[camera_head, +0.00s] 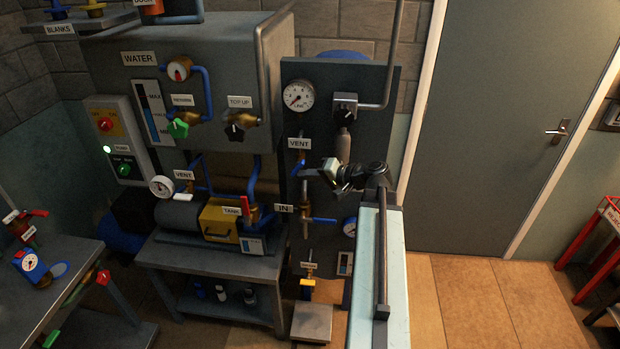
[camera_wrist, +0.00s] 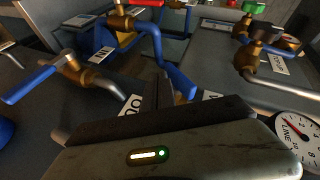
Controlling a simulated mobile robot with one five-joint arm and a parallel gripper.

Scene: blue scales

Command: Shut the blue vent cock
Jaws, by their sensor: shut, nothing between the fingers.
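On the dark panel, a VENT label (camera_head: 299,144) sits above a small cock with a blue handle (camera_head: 301,163), close to the left of my gripper (camera_head: 331,166). Its brass body is hard to make out. In the wrist view a blue handle-like part (camera_wrist: 180,82) shows just beyond my fingers, partly hidden by the dark gripper body; I cannot tell whether they touch it. My gripper is shut and empty. It is at the panel's front, below the line gauge (camera_head: 298,95), which also shows in the wrist view (camera_wrist: 296,140).
Below, the IN cock has a blue lever (camera_head: 322,220), seen at left in the wrist view (camera_wrist: 28,85). A red lever (camera_head: 245,207) stands by the TANK label. Another VENT label (camera_head: 184,175) is farther left. A grey door (camera_head: 510,120) is at right, with clear floor before it.

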